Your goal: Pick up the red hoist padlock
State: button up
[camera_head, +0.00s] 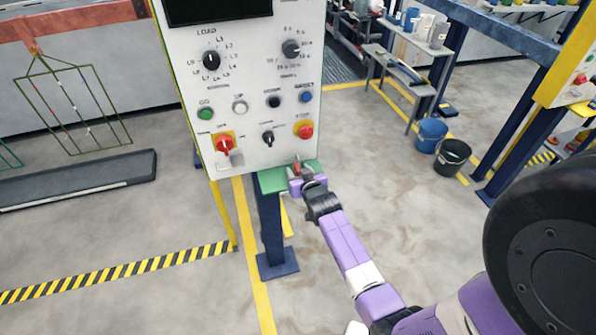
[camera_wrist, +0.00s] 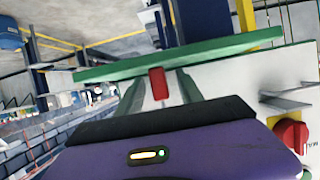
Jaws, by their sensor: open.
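The red padlock (camera_wrist: 157,83) shows in the wrist view as a small upright red block at the green shelf (camera_wrist: 215,50). It appears between the two grey fingers of my gripper (camera_wrist: 159,92), which are open, with a gap to each side of it. I cannot tell how deep it sits between them. In the head view my gripper (camera_head: 303,174) reaches the green shelf (camera_head: 272,181) below the control panel. A small red spot there is likely the padlock (camera_head: 297,167); my gripper and wrist partly hide the area.
The white control panel (camera_head: 255,90) with knobs and buttons stands directly above and behind the shelf. A red rotary switch (camera_wrist: 291,134) is close on the right in the wrist view. A dark blue post (camera_head: 270,230) holds the shelf. Blue (camera_head: 431,134) and black (camera_head: 453,155) buckets stand farther right.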

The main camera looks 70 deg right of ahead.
grip_shut()
jog(key=shift+a+r, duration=0.1)
jog(key=shift+r, duration=0.1)
